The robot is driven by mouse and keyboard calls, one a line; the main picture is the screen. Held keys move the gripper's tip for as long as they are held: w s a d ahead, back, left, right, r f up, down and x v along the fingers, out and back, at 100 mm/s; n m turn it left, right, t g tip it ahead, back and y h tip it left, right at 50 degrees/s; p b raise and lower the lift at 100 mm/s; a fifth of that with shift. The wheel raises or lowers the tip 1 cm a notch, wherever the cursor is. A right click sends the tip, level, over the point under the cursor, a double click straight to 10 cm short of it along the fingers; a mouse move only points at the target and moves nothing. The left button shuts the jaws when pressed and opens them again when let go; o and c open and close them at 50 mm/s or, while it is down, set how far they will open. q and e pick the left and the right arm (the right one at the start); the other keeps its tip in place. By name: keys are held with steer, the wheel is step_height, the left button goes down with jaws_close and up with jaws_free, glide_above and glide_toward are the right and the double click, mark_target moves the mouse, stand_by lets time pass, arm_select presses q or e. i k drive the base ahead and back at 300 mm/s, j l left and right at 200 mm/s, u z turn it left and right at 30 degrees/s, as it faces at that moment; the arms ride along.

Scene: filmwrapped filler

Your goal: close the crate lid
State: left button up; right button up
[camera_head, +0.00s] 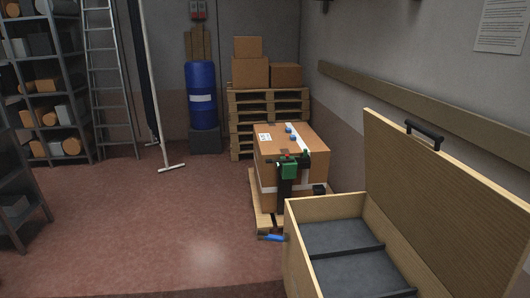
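A wooden crate (296,240) stands at the lower right of the head view, cut off by the bottom edge. Its lid (455,185) is open, standing up and tilted back along the crate's right side. A black handle (425,134) sits on the lid's upper edge. The crate's inside shows a dark grey lining with black dividers (348,255), and it looks empty in the part that shows. Neither of my grippers shows in this view.
A strapped cardboard box (270,150) with a green and black tool on it rests on a low pallet (259,212) behind the crate. Stacked pallets (243,122), a blue barrel (201,80) and shelves (42,90) stand further back. The red floor (150,230) at left is clear.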

mark_target(473, 233)
steer(key=i+j+z, duration=0.1)
steer(key=z, duration=0.6)
steer(key=i+j+z, duration=0.3)
steer(key=j+z, duration=0.15)
steer(key=j, duration=0.2)
steer(key=i+j+z, duration=0.2)
steer(key=j, duration=0.15)
steer(key=k+l, duration=0.05)
steer(key=k, duration=0.05)
